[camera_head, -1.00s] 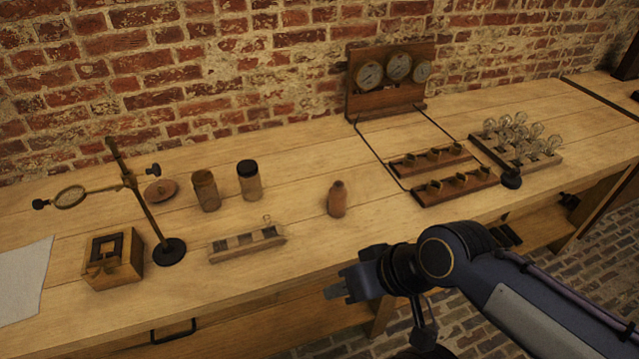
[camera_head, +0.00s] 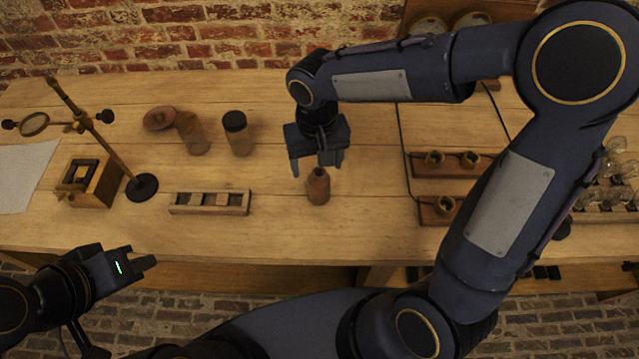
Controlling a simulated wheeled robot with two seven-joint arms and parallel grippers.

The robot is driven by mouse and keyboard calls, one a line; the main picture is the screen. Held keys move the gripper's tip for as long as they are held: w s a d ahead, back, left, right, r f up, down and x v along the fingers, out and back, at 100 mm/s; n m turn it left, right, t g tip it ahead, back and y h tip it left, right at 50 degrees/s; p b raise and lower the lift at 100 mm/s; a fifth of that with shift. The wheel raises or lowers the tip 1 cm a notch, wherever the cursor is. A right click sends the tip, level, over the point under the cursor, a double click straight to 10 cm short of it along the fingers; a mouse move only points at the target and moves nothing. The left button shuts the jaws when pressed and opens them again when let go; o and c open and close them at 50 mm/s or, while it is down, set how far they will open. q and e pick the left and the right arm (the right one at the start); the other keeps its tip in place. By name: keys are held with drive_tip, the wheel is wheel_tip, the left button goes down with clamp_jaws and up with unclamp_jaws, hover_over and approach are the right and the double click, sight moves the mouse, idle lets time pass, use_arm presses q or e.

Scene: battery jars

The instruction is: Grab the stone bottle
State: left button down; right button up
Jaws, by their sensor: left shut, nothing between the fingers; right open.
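The stone bottle (camera_head: 318,188) is a small reddish-brown bottle with a narrow neck. It stands upright on the wooden workbench (camera_head: 350,232), near the middle of the view. My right gripper (camera_head: 317,168) points down and is open, with its fingertips around or just above the bottle's neck. I cannot tell whether the fingers touch it. My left gripper (camera_head: 148,262) is shut and empty, in front of the bench at the lower left, well away from the bottle.
A brown jar (camera_head: 192,133) and a dark-lidded jar (camera_head: 237,134) stand left of the bottle. A wooden rack (camera_head: 210,203) lies nearer the front edge. A magnifier stand (camera_head: 140,187) is further left. Socket boards (camera_head: 436,164) and bulbs (camera_head: 613,180) are at the right, partly hidden by my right arm.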

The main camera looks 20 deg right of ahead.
sight(319, 180)
drive_tip(key=f, duration=0.7)
drive_tip(key=shift+w+d+f, duration=0.25)
drive_tip(key=shift+f, duration=0.1)
drive_tip(key=c, duration=1.1)
drive_tip(key=shift+c, duration=0.5)
drive_tip(key=shift+r, duration=0.2)
